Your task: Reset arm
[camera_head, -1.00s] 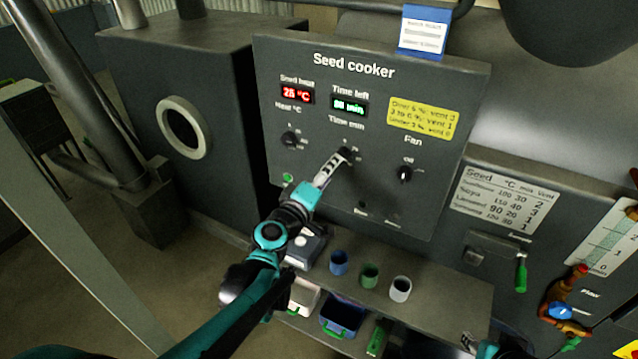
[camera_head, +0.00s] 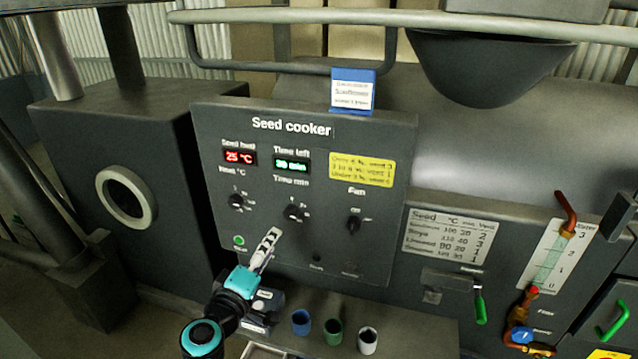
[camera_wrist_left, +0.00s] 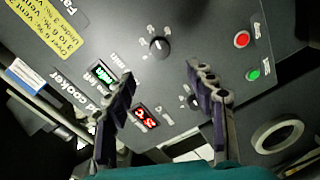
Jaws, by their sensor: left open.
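My left arm comes in from the lower left of the head view, and its gripper (camera_head: 270,240) is in front of the lower part of the seed cooker panel (camera_head: 300,150). In the left wrist view the two fingers of that gripper (camera_wrist_left: 165,95) are spread apart with nothing between them. The time knob (camera_head: 293,212) is above the gripper, apart from it; it also shows in the left wrist view (camera_wrist_left: 160,47). The heat knob (camera_head: 236,201) is to its upper left. The time display (camera_head: 291,166) reads 30 min. The right gripper is out of view.
A shelf below the panel holds a blue cup (camera_head: 301,322), a green cup (camera_head: 333,331) and a white cup (camera_head: 368,341). The fan knob (camera_head: 353,224) is on the panel's right. A green-handled lever (camera_head: 480,305) and valve pipes stand further right. A railing (camera_head: 420,17) crosses the top.

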